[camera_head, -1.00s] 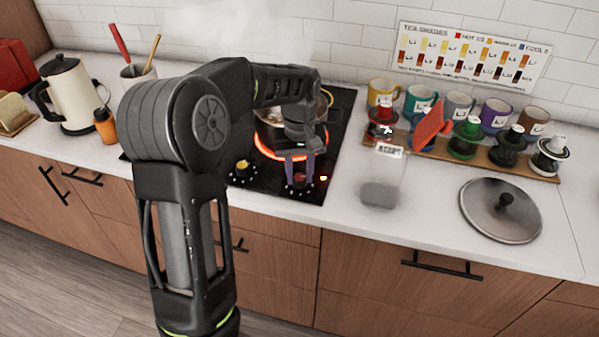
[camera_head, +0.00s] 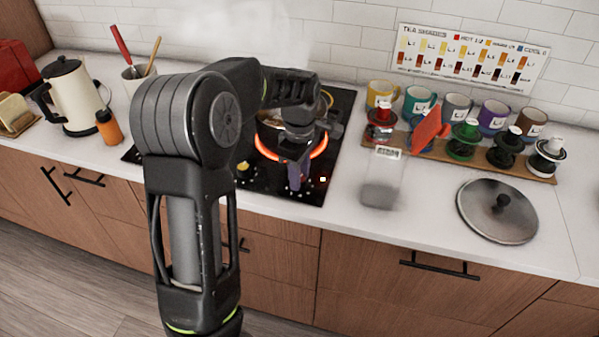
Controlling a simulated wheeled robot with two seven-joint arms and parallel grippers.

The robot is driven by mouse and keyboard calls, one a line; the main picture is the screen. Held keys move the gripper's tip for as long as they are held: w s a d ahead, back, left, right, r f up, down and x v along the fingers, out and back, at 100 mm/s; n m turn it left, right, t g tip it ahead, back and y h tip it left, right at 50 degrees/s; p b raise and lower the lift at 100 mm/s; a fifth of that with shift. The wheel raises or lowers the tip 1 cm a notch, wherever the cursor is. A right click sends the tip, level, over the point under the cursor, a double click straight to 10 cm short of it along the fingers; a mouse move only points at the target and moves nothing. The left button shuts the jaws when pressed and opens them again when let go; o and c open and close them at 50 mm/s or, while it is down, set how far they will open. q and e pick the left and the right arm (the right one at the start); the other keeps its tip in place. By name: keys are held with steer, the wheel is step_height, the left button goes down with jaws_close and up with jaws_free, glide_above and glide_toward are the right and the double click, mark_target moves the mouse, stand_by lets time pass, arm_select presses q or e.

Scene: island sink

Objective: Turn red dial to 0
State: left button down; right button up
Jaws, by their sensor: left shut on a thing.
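The black cooktop (camera_head: 265,187) has a burner (camera_head: 318,147) glowing orange-red under a pot that is mostly behind my arm. A yellow dial (camera_head: 243,167) shows at the cooktop's front left. My left gripper (camera_head: 297,182) points down at the front of the cooktop and is shut on the red dial, which its fingers hide. The dial's setting cannot be read. A small whitish light (camera_head: 323,179) shows just right of the fingers. My right gripper is not in view.
A glass jar (camera_head: 382,182) stands right of the cooktop, and a metal lid (camera_head: 500,212) lies farther right. Mugs and a wooden rack (camera_head: 540,178) of lidded jars stand behind. A kettle (camera_head: 75,95) and an orange bottle (camera_head: 108,127) are at left.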

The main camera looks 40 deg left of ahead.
arm_select(q)
steer(key=shift+n+p, duration=0.3)
steer(key=shift+n, duration=0.9)
steer(key=c, duration=1)
jaws_free()
steer(key=shift+c, duration=0.2)
step_height(320, 180, up, 8)
steer(key=shift+f+b, duration=0.1)
steer(key=shift+b, duration=0.35)
steer(key=shift+s, duration=0.1)
